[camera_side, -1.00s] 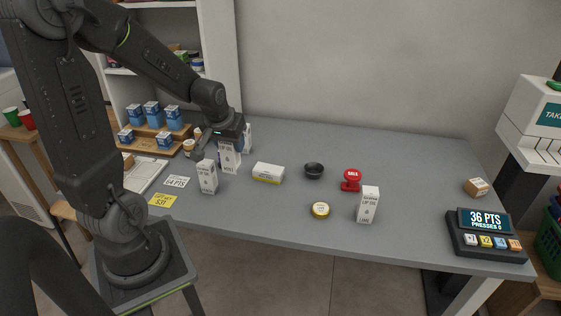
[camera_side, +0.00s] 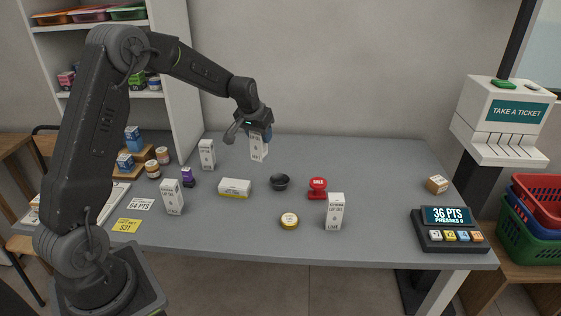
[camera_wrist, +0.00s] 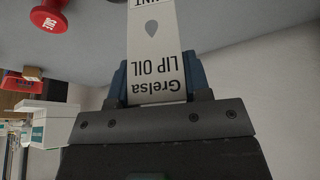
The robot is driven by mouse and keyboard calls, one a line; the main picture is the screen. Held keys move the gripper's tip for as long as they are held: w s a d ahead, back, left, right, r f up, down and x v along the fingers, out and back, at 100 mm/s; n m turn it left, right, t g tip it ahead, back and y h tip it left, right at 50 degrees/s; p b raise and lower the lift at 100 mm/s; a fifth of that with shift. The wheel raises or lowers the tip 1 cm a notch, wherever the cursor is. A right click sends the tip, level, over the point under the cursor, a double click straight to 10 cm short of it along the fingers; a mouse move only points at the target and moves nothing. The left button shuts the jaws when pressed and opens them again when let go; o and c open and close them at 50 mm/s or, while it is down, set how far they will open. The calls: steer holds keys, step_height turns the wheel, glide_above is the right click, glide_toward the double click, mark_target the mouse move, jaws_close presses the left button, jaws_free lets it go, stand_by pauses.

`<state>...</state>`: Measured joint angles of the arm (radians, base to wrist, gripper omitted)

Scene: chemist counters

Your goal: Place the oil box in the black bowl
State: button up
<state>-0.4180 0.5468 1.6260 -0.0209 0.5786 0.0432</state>
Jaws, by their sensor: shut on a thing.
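My gripper (camera_side: 260,134) is shut on a white lip oil box (camera_side: 257,152) and holds it upright above the counter, behind and a little left of the bowl. In the wrist view the blue fingers (camera_wrist: 160,85) clasp the box (camera_wrist: 156,45), which reads "Grelsa LIP OIL"; its far end is cut off by the frame. The small black bowl (camera_side: 280,182) stands on the grey counter (camera_side: 380,180) and looks empty. It does not show in the wrist view.
Other white boxes stand upright: one at back left (camera_side: 207,155), one at front left (camera_side: 172,197), one at front right (camera_side: 335,213). The back right is clear.

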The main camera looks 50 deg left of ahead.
steer(key=w+d+f, duration=0.4)
steer(key=f, duration=0.3)
steer(key=shift+w+d+f, duration=0.15)
steer(key=shift+d+f, duration=0.1)
steer(key=shift+f, duration=0.1)
steer(key=shift+f, duration=0.2)
steer(key=o, duration=0.9)
steer(key=shift+r, duration=0.1)
